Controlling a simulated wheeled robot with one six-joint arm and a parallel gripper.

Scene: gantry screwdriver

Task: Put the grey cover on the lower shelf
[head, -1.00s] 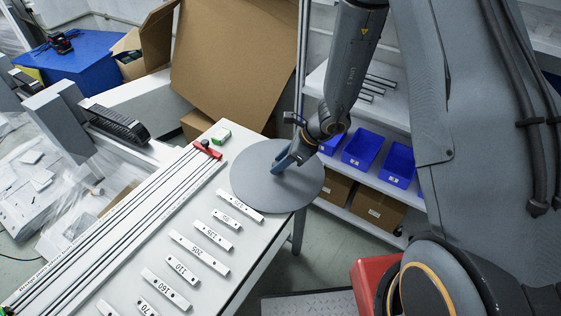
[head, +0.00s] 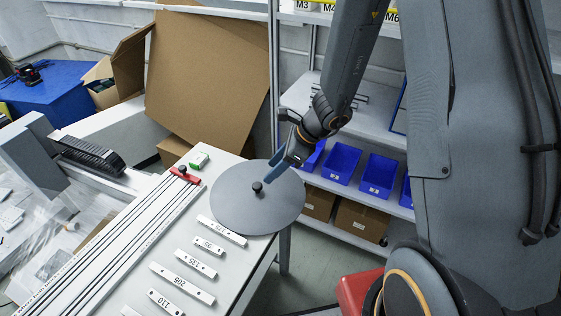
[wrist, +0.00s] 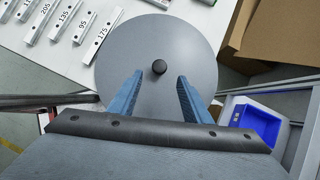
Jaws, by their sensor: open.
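The grey cover (head: 235,205) is a flat round disc with a black knob (head: 257,187) at its centre. It lies on the white table at its far right corner and overhangs the edge. My gripper (head: 266,180) is over the cover, open and empty. In the wrist view the cover (wrist: 160,35) fills the middle, and its knob (wrist: 159,67) shows just beyond the gap between my two blue fingers (wrist: 160,76), touching neither. The shelf unit stands behind, with an upper shelf (head: 380,131) and a lower shelf (head: 385,205) carrying blue bins.
Blue bins (head: 341,163) stand in a row on the lower shelf, with cardboard boxes (head: 358,221) underneath. Labelled white bars (head: 182,283) and a rail (head: 125,235) with a red end lie on the table. A big cardboard sheet (head: 210,80) stands behind. Free floor lies right of the table.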

